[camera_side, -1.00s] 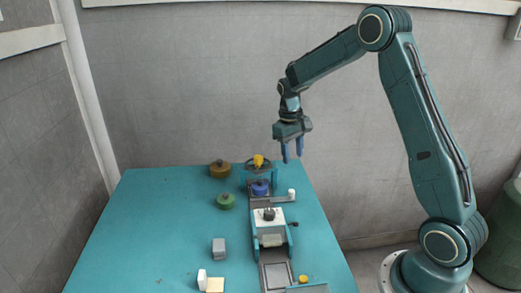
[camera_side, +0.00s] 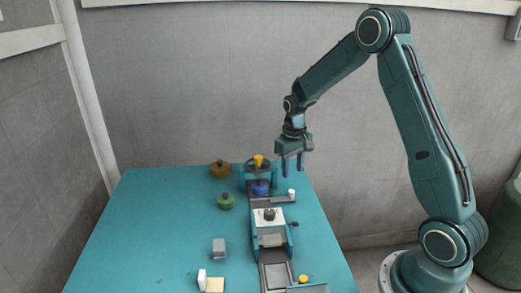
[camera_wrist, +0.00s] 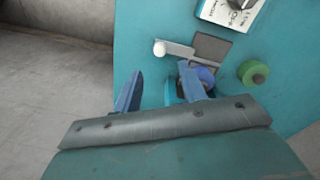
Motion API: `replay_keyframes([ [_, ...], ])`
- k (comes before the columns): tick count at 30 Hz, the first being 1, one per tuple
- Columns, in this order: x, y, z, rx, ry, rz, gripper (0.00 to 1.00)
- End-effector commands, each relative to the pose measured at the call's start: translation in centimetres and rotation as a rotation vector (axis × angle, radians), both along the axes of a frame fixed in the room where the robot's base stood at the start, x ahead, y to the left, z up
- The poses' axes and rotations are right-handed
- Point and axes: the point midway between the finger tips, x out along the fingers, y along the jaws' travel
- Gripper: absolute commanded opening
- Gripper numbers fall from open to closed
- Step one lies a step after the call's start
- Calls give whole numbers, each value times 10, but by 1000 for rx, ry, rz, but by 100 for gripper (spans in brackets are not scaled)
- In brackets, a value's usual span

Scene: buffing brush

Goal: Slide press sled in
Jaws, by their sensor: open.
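The press (camera_side: 243,182) is a teal frame with a dark wheel and a yellow knob (camera_side: 258,160), at the back of the table. A blue round piece (camera_side: 261,188) sits at its front; it also shows in the wrist view (camera_wrist: 206,76). The grey sled (camera_side: 260,202) lies in front of it, with a bar to the right ending in a white knob (camera_side: 291,193). In the wrist view the white knob (camera_wrist: 160,47) and grey plate (camera_wrist: 212,48) lie beyond my fingertips. My gripper (camera_side: 292,166) is open and empty, above and behind the knob, apart from it.
A white-topped teal fixture (camera_side: 270,222) stands in front of the sled. Brown (camera_side: 220,169) and green (camera_side: 225,201) knobbed discs lie to the left. A grey block (camera_side: 219,249) and small pale blocks (camera_side: 214,285) are near the front. The table's left part is clear.

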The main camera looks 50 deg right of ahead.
Motion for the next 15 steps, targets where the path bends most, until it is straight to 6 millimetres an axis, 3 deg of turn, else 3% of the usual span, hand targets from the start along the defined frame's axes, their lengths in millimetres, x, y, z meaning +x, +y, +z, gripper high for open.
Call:
replay_keyframes([
  [15,-1,-2,-76,1,3,0,41],
])
